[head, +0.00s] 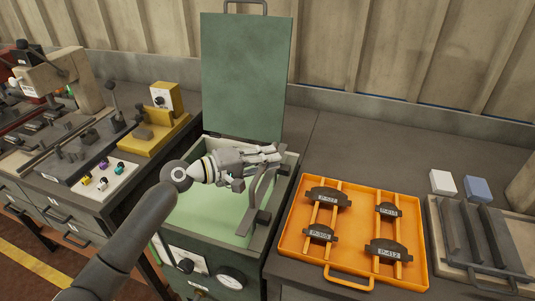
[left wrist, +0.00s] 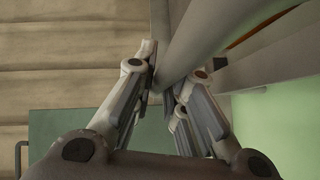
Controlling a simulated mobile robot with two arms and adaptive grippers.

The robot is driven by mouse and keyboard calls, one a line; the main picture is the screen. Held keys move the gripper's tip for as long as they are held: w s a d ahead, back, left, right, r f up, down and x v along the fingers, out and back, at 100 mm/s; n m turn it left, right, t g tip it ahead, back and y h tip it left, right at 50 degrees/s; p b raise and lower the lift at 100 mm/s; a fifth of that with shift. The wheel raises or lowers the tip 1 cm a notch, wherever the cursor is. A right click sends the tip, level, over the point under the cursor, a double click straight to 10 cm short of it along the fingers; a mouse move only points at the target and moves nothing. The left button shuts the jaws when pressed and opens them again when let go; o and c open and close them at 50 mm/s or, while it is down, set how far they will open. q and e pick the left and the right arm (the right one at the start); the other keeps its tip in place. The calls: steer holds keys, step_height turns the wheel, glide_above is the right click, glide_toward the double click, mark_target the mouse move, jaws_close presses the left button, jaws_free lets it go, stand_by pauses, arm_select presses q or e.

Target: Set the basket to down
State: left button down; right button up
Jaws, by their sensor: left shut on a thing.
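The green washer tank (head: 185,255) stands open in the middle of the head view, its lid (head: 246,75) upright behind it. A dark grey curved bar (head: 262,190), seemingly the basket's handle or lever, stands at the tank's right side. My left gripper (head: 272,154) is over the tank at the bar's upper end and shut on it. In the left wrist view a thick grey bar (left wrist: 200,38) passes between the fingers (left wrist: 168,82). I cannot make out a basket body in the pale green inside. My right gripper is not in view.
An orange tray (head: 290,245) with several dark brake shoes lies on the bench to the right. White (head: 443,182) and blue (head: 477,189) blocks sit beyond it. A yellow device (head: 150,137) and a machine with knobs stand at left.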

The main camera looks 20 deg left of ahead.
mark_target(266, 177)
arm_select(q)
step_height(266, 177, down, 4)
steer(key=shift+r+b, duration=0.15)
steer(key=shift+b, duration=0.75)
steer(key=shift+s+f, duration=0.1)
steer(key=shift+f, duration=0.1)
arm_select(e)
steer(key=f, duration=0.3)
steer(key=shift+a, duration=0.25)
arm_select(q)
steer(key=shift+f, duration=0.1)
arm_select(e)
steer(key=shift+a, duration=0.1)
arm_select(q)
steer(key=c, duration=1.5)
jaws_free()
steer(key=shift+a+r, duration=0.15)
steer(key=shift+r, duration=0.05)
steer(key=v, duration=1.1)
steer(key=shift+s+a, duration=0.25)
